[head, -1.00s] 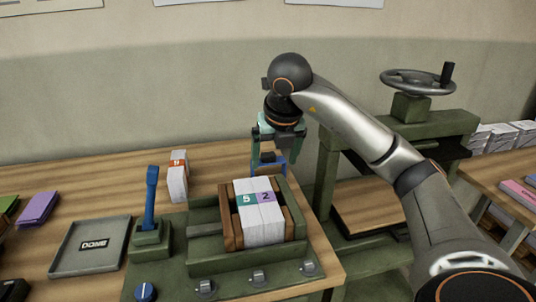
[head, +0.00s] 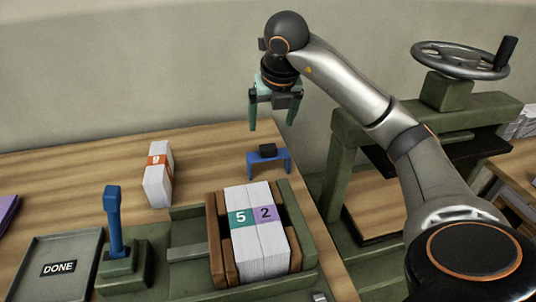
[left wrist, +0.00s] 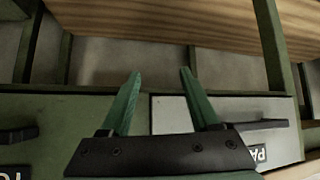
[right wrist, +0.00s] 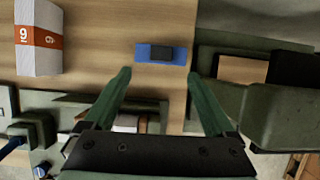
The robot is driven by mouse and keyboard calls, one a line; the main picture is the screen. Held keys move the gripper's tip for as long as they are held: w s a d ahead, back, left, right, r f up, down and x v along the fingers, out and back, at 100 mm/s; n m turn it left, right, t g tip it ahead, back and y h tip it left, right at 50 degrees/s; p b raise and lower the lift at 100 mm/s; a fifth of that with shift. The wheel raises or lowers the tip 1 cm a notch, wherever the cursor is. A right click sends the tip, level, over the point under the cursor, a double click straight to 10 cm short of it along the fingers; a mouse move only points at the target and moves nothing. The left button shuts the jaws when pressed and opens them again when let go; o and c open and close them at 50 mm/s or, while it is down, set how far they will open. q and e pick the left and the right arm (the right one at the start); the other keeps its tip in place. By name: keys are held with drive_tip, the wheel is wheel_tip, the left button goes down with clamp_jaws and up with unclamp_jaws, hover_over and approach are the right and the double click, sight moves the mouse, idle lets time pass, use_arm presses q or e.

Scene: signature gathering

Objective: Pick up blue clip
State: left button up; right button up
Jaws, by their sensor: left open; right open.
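The blue clip (head: 268,161) stands on the table behind the green press box, near the table's right edge. It has a dark block on top. In the right wrist view the clip (right wrist: 161,54) lies ahead of the fingertips, between their lines. My right gripper (head: 271,124) is open and empty, above the clip and apart from it; its fingers also show in the right wrist view (right wrist: 158,80).
The green box (head: 297,225) holds paper stacks labelled 5 and 2 (head: 255,240). An orange-banded stack (head: 158,174) stands left of the clip. A blue lever (head: 114,225) and DONE tray (head: 85,250) are at left. A handwheel press (head: 445,120) stands at right.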

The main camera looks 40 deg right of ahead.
hover_over(268, 147)
drive_tip(key=s+a, duration=0.1)
drive_tip(key=s, duration=0.1)
wheel_tip(268, 147, down, 5)
drive_tip(key=shift+x, duration=2.65)
use_arm(q)
drive_tip(key=shift+s+a+f, duration=0.1)
drive_tip(key=shift+f, duration=0.2)
use_arm(e)
drive_tip(key=shift+c, duration=0.2)
clamp_jaws()
drive_tip(key=shift+r, duration=0.1)
